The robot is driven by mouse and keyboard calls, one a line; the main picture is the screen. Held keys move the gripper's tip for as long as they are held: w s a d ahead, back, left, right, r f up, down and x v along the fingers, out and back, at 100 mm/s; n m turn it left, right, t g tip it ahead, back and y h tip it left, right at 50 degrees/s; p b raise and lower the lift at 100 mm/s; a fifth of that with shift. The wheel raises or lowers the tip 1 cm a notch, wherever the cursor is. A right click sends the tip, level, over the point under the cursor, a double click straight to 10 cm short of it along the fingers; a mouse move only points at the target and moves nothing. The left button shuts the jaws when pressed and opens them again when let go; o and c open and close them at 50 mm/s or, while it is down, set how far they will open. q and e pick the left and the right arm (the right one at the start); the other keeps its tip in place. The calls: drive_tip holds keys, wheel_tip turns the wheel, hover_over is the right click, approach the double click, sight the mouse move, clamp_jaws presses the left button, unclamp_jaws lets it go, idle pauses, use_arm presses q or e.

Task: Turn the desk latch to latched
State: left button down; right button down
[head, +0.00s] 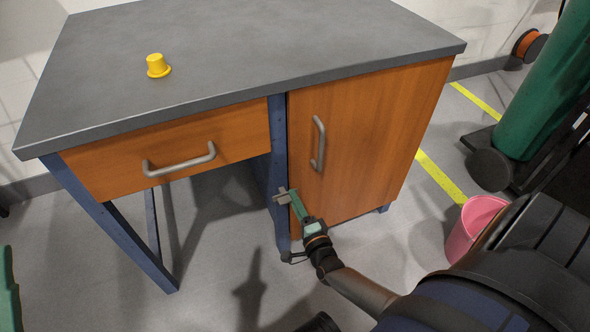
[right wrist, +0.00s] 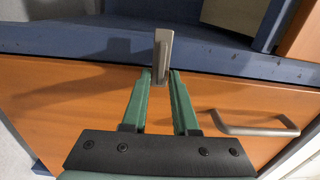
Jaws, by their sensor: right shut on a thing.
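The desk latch (right wrist: 162,48) is a small grey bar on the blue post (head: 279,130) beside the cabinet door (head: 375,140). In the head view the latch (head: 281,198) lies roughly level across the post, low beside the door's left edge. In the right wrist view it runs crosswise to the post, with its near end at the door's edge. My right gripper (right wrist: 160,78) is shut on that end; its green fingers sit on either side. It also shows in the head view (head: 292,197), partly covering the latch. My left gripper is not clearly in view.
The desk has a drawer (head: 180,152) on the left. The door handle (head: 318,145) is above my right gripper. A yellow knob-like part (head: 156,66) stands on the top. A pink bucket (head: 468,235) and green cylinder (head: 543,90) are at right. Floor left of the post is open.

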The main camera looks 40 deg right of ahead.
use_arm(q)
drive_tip(key=shift+f, duration=0.15)
use_arm(e)
drive_tip(key=shift+w+m, duration=0.1)
drive_tip(key=shift+m, duration=0.2)
drive_tip(key=c, duration=1)
unclamp_jaws()
drive_tip(key=shift+o, duration=0.2)
use_arm(q)
drive_tip(key=shift+s+d, duration=0.1)
drive_tip(key=shift+s, duration=0.1)
use_arm(e)
drive_tip(key=shift+s, duration=0.2)
